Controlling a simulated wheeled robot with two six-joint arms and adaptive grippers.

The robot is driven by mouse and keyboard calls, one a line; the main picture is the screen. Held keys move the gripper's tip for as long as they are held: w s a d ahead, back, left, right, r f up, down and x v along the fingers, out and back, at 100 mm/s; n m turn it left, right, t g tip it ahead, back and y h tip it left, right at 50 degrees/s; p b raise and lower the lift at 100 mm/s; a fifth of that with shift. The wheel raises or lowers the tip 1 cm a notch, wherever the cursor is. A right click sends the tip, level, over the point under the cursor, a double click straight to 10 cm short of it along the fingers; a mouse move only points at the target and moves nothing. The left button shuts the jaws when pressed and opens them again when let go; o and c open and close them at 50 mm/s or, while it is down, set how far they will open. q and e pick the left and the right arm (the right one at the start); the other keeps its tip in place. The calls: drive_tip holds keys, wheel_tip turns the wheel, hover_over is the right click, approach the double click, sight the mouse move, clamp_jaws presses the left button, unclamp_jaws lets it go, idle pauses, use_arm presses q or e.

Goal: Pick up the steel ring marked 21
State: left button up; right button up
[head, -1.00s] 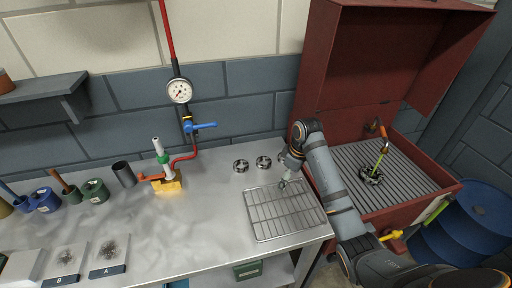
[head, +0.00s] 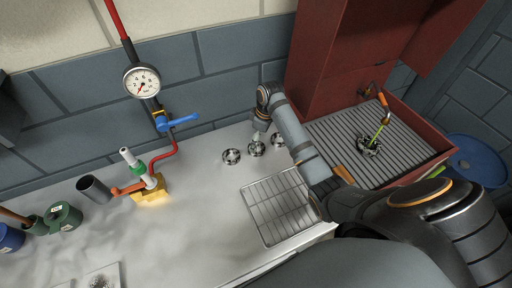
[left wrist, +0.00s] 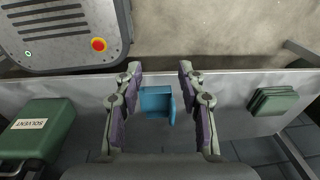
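Three steel rings stand in a row at the back of the bench in the head view: a left ring (head: 232,156), a middle ring (head: 256,148) and a right ring (head: 278,139). Their marks are too small to read, so I cannot tell which is 21. My right gripper (head: 258,136) is just above the middle ring, pointing down. Its fingers are too small to tell whether they are open or touching the ring. My left gripper (left wrist: 158,92) shows only in the left wrist view, open and with nothing between its fingertips.
A wire rack (head: 278,207) lies in front of the rings. A red washer bin (head: 417,160) with a part and green brush stands right. A brass valve block (head: 150,192) and dark cup (head: 93,188) are left. The left wrist view shows a blue container (left wrist: 156,103) below.

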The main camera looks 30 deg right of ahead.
drive_tip(key=shift+w+f+p, duration=0.15)
drive_tip(key=shift+f+p, duration=0.45)
drive_tip(key=shift+f, duration=0.2)
drive_tip(key=f, duration=0.3)
drive_tip(key=shift+w+a+f, duration=0.15)
drive_tip(key=shift+w+f, duration=0.05)
drive_tip(key=shift+w, duration=0.05)
drive_tip(key=shift+f, duration=0.1)
use_arm(q)
drive_tip(key=w+r, duration=0.2)
drive_tip(key=shift+w, duration=0.3)
use_arm(e)
drive_tip(key=c, duration=1.6)
use_arm(q)
drive_tip(key=shift+f, duration=0.1)
